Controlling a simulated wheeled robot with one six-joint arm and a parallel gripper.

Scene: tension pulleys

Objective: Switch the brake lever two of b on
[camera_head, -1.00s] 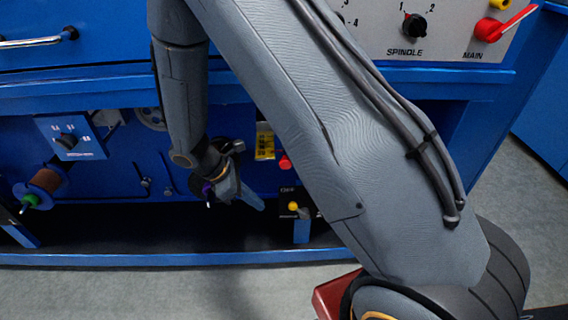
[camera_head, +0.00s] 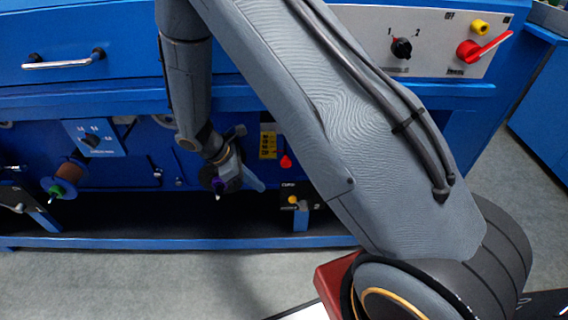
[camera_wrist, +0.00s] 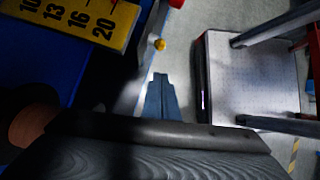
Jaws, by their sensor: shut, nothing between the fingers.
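A lever with a yellow knob (camera_head: 292,200) sits on a small black panel at the lower front of the blue machine, below a red knob (camera_head: 286,161). The panel's lettering is too small to read surely, so I cannot tell if this is the named brake lever. The yellow knob also shows in the wrist view (camera_wrist: 159,44), beyond my fingertips. My gripper (camera_head: 262,187) is shut and empty, pointing down and right, just left of the knob and apart from it. Its fingers (camera_wrist: 160,80) show together in the wrist view. My arm hides part of the machine.
A yellow number scale (camera_wrist: 78,20) is close by. A switch panel (camera_head: 440,20) is above right.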

